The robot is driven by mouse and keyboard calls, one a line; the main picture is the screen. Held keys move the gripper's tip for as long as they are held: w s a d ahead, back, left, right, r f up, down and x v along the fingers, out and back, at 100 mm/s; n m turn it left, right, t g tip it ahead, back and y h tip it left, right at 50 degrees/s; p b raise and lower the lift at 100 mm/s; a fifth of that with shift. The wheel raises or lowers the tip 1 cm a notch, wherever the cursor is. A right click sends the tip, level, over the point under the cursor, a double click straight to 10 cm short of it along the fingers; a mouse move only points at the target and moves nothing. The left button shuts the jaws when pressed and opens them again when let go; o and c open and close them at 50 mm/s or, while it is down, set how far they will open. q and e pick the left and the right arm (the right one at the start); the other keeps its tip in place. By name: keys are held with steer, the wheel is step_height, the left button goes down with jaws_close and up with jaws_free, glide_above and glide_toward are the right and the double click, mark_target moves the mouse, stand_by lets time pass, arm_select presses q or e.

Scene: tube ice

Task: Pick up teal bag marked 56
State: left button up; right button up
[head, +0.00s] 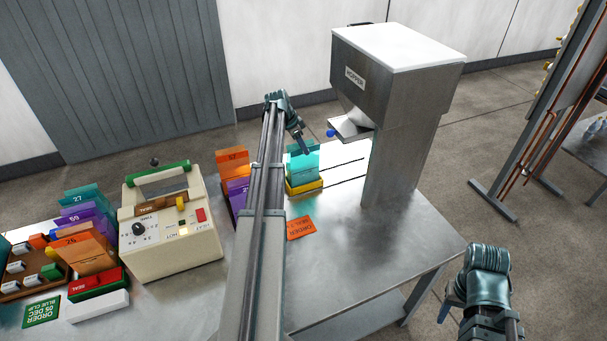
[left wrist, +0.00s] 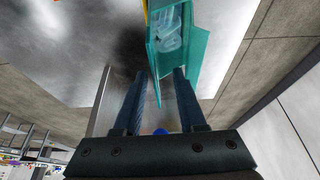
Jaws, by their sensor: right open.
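A teal bag (head: 303,165) stands upright in a yellow holder (head: 304,187) on the metal table, left of the hopper; no number is readable on it. My left gripper (head: 301,143) is above it, pointing down. In the left wrist view the teal bag (left wrist: 196,58) holds clear pieces, and its edge reaches between the spread fingers of my left gripper (left wrist: 158,85). I cannot tell whether they touch it. Another teal bag, marked 27 (head: 78,197), stands at the far left. My right gripper (head: 452,303) is open and empty at the lower right.
The hopper (head: 400,75) with its chute (head: 350,128) and blue knob (head: 331,133) is close to my left gripper. An orange bag (head: 232,160) and purple bag (head: 237,190) stand left of my arm. A cream machine (head: 170,235) stands further left. The table's front right is clear.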

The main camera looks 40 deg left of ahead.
mark_target(303, 164)
arm_select(q)
steer(key=b+x, duration=0.4)
steer(key=x, duration=0.1)
steer(key=shift+d+f+b, duration=0.1)
steer(key=shift+d+b, duration=0.2)
steer(key=shift+f, duration=0.2)
stand_by(0.3)
jaws_close()
stand_by(1.5)
